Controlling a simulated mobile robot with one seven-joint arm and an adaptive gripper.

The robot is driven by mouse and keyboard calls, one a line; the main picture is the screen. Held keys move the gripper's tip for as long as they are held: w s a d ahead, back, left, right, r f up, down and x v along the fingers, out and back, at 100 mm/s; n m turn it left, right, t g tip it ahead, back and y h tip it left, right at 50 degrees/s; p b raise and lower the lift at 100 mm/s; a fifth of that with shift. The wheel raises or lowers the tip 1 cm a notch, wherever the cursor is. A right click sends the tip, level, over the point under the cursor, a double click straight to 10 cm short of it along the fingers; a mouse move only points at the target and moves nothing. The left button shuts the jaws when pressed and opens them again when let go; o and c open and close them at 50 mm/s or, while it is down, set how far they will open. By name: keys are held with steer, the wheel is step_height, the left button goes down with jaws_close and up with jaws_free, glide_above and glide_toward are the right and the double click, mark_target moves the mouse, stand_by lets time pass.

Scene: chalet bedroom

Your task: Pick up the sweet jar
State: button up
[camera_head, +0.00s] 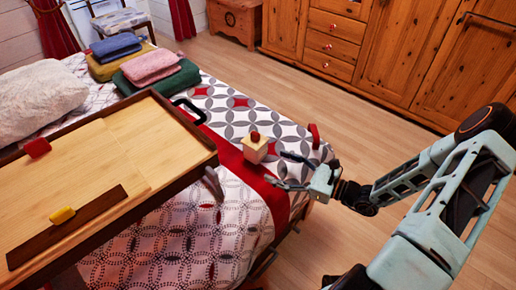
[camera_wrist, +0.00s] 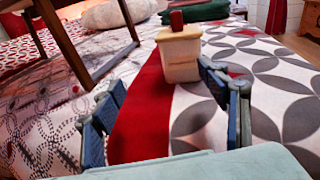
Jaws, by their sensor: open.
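The sweet jar is a small cream, box-like jar (camera_head: 254,152) with a red knob on its lid. It stands upright on the bed, partly on the red stripe of the cover. My gripper (camera_head: 275,168) is open just to the right of and below the jar in the head view, its fingers pointing towards it. In the wrist view the jar (camera_wrist: 180,60) is ahead of my open gripper (camera_wrist: 161,74), nearer the right finger. The right fingertip is close to the jar's right side; I cannot tell whether it touches.
A wooden bed tray table (camera_head: 125,140) stands left of the jar, holding a small red item (camera_head: 37,147) and a yellow item (camera_head: 62,214). A small red object (camera_head: 315,136) is near the bed's right edge. Folded textiles (camera_head: 150,66) and a pillow (camera_head: 40,92) lie farther back.

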mark_target(262, 149)
steer(key=shift+w+d+m+t+h, duration=0.15)
steer(key=shift+w+d+m+t, duration=0.15)
steer(key=shift+w+m+t, duration=0.25)
steer(key=shift+w+d+m+t+h, duration=0.15)
steer(key=shift+w+d+m+t, duration=0.15)
steer(key=shift+w+m+t, duration=0.25)
steer(key=shift+w+a+r, duration=0.1)
steer(key=shift+w+a, duration=0.1)
steer(key=shift+w, duration=0.1)
steer(key=b+x, duration=0.2)
steer(key=x, duration=0.8)
steer(key=shift+a+b, duration=0.1)
steer(key=shift+b, duration=0.2)
steer(key=shift+r, duration=0.1)
steer(key=shift+c, duration=0.2)
steer(key=shift+s, duration=0.1)
steer(key=c, duration=1.5)
steer(key=shift+c, duration=0.5)
steer(key=shift+r, duration=0.15)
